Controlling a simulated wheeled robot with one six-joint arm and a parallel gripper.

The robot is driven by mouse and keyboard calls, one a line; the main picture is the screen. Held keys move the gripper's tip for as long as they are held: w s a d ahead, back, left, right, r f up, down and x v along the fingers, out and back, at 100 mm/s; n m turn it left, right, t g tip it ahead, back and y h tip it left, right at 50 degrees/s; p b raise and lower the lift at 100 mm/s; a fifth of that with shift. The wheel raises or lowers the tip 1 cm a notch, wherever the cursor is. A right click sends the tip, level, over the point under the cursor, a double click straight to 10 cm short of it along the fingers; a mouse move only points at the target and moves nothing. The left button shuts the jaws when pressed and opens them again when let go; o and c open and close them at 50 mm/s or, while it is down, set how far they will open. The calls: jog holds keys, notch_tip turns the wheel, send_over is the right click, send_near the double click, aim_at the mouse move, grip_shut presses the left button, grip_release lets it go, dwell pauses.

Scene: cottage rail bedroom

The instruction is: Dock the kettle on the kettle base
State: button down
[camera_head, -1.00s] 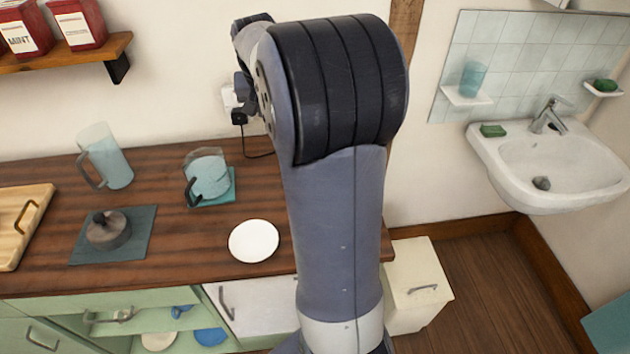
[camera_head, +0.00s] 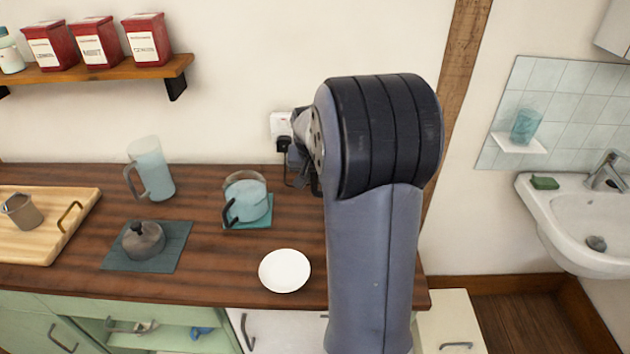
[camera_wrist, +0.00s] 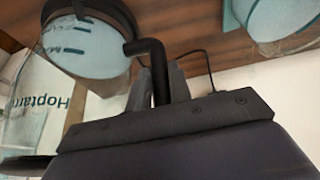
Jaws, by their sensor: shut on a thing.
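In the wrist view, my gripper (camera_wrist: 168,84) is shut on the black bent handle of a clear glass kettle. The kettle (camera_wrist: 45,88) fills the left of that view, which seems upside down. It has printed lettering, a black ring at its bottom end and pale blue liquid inside. In the head view, my arm hides the gripper and the kettle. I cannot make out the kettle base in either view. A black cord runs from the wall socket (camera_head: 281,124) down behind my arm. I cannot tell whether the kettle touches anything below it.
On the wooden counter (camera_head: 205,265) are a glass carafe (camera_head: 248,203), a tall jug (camera_head: 152,169), a grey pot (camera_head: 145,240) on a dark mat, a white plate (camera_head: 285,271), and a board (camera_head: 70,230) with a cup (camera_head: 20,210). A sink (camera_head: 585,215) is at right.

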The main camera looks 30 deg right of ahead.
jog(key=shift+f, duration=1)
jog(key=c, duration=1.8)
grip_release()
jog(key=shift+f, duration=0.15)
jog(key=o, duration=0.5)
jog(key=shift+r, duration=0.25)
jog(key=v, duration=1.2)
jog(key=shift+f, duration=0.2)
